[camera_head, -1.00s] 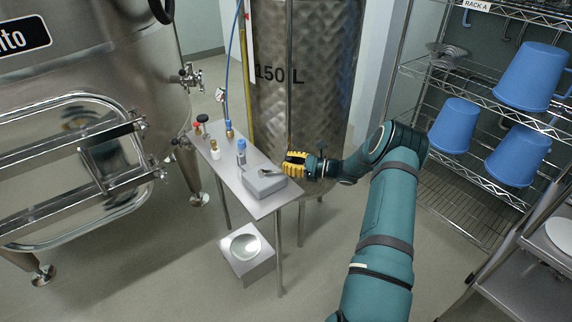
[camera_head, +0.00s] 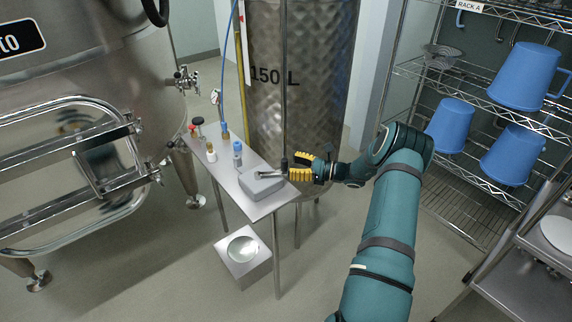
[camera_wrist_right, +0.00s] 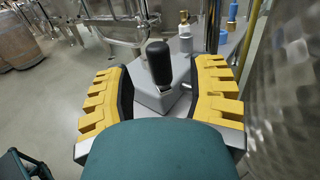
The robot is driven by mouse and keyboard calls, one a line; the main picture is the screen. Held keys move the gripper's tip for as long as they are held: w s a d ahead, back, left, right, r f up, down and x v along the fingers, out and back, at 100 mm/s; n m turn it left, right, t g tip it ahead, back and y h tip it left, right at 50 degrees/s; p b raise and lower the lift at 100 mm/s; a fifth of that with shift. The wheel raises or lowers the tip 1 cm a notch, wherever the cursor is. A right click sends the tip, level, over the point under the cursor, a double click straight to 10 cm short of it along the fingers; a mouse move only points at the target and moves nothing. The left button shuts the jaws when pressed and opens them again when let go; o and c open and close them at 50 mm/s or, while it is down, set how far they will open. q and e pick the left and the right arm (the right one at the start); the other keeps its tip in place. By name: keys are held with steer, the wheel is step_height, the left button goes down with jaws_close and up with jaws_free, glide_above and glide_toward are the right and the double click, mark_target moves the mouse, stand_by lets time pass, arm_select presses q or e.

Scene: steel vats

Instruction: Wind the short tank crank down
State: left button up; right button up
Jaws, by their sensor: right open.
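The tank crank is on a grey box (camera_head: 262,185) on the small steel table. Its black upright handle (camera_wrist_right: 158,62) shows in the right wrist view, in front of the box (camera_wrist_right: 168,96) and between my fingers. My right gripper (camera_head: 297,166) is just right of the box in the head view, with a gap between its yellow fingers. In the right wrist view my gripper (camera_wrist_right: 163,66) is wide open, one finger on each side of the handle, with visible space beside it. I cannot tell how far off the handle is in depth. My left gripper is not in view.
The steel table (camera_head: 268,208) also bears several small valves and a blue-capped fitting (camera_head: 237,150). The 150 L vat (camera_head: 318,85) stands close behind. A large steel tank (camera_head: 90,60) is at left. A wire rack (camera_head: 470,195) with blue jugs (camera_head: 522,75) is at right.

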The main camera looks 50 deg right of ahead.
steer(key=v, duration=0.8)
steer(key=shift+s+d, duration=0.2)
steer(key=shift+s, duration=0.05)
